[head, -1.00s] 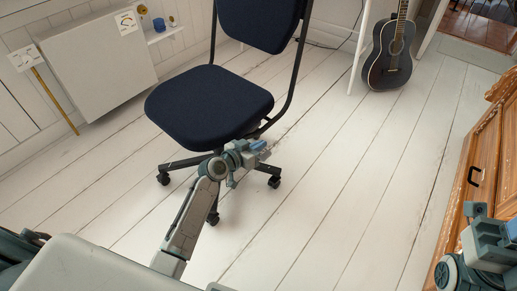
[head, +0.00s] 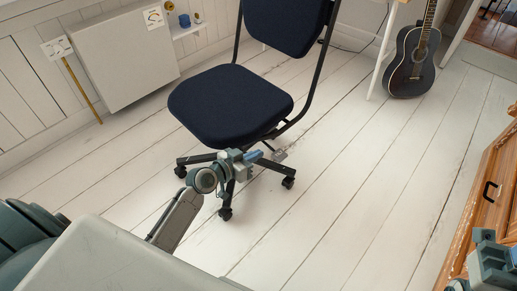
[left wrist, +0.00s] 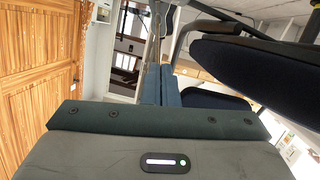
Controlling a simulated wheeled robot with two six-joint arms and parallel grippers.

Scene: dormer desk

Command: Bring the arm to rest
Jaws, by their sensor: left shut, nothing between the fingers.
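My left arm reaches up from the bottom of the head view. Its gripper (head: 262,154) is in front of the office chair's base and appears near it in the picture; I cannot tell the gap. In the left wrist view the blue fingers (left wrist: 161,86) are together, with nothing between them. Part of my right arm shows at the bottom right corner of the head view, cut off by the frame.
A dark blue office chair (head: 230,105) stands ahead on white floorboards. A wooden cabinet (head: 493,205) is at the right edge. A dark guitar (head: 411,65) leans at the back right. A flat white panel (head: 112,57) is on the left wall. Open floor lies right of the chair.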

